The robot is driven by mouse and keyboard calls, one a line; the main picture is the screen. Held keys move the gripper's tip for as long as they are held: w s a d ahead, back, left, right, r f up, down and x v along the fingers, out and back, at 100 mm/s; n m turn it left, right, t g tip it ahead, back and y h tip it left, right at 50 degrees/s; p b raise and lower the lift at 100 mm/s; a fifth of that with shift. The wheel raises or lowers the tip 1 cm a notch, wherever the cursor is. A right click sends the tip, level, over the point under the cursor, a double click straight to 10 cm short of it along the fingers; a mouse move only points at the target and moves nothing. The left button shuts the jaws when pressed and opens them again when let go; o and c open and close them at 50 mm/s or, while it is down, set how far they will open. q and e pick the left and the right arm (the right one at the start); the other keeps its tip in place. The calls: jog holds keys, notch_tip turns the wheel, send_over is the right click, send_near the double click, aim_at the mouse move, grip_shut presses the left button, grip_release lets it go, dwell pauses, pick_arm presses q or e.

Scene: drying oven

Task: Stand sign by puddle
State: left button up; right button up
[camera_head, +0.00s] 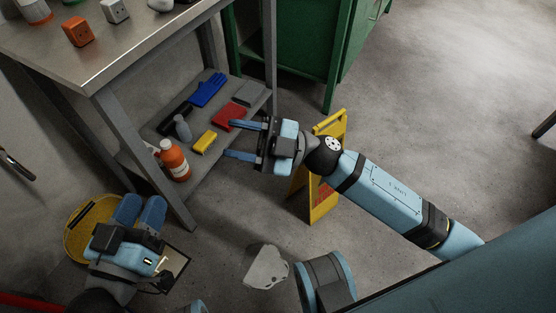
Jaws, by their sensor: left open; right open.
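A yellow folding floor sign (322,205) stands upright on the concrete floor right of the workbench, partly hidden behind my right arm. My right gripper (243,140) is open, fingers spread and pointing left toward the bench's lower shelf. Nothing shows between its fingers, and they point away from the sign. My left gripper (139,211) is at the lower left, its blue fingers over the edge of a round yellow container. It is open and far from the sign. I cannot make out a puddle.
The metal workbench (140,50) has a lower shelf (205,150) with blue gloves, a red item, a yellow item and an orange bottle (174,160). The round yellow container (80,235) stands at lower left. A green cabinet (295,40) is behind.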

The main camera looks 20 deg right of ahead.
jog(key=s+d+f+m+t+h, duration=0.1)
jog(key=m+t+h, duration=0.3)
jog(key=m, duration=0.5)
jog(key=s+d+f+m+t+h, duration=0.2)
jog(key=s+d+m+t+h, duration=0.1)
jog(key=m+h, duration=0.5)
jog(key=shift+s+d+m+t+h, duration=0.3)
jog(key=shift+s+m+t, duration=0.35)
jog(key=shift+m+t, duration=0.35)
